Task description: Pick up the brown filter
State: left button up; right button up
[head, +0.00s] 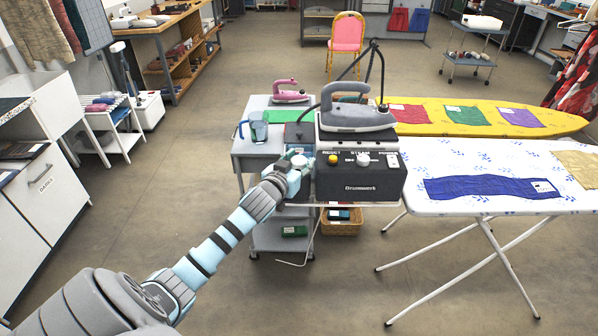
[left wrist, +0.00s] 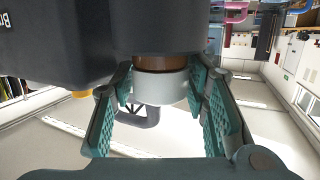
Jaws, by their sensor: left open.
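In the left wrist view a brown band (left wrist: 160,63), which looks like the brown filter, shows between a dark housing (left wrist: 155,30) and a white round cap (left wrist: 160,86). My left gripper (left wrist: 160,108) is open, with a teal finger on each side of the white cap. I cannot tell whether either finger touches it. In the head view my left gripper (head: 290,176) is at the left side of the black steam station (head: 362,185). The brown band cannot be made out there. My right gripper is not in view.
A large grey iron (head: 358,117) sits on the station. A blue-handled jug (head: 258,128) and a pink iron (head: 288,92) stand on the grey cart (head: 262,150). A white ironing board (head: 450,158) stands close on the right, a yellow one (head: 555,122) behind it.

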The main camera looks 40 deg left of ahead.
pick_arm(q)
jog(key=c, duration=0.8)
jog(key=shift+r, duration=0.15)
jog(key=shift+c, duration=0.2)
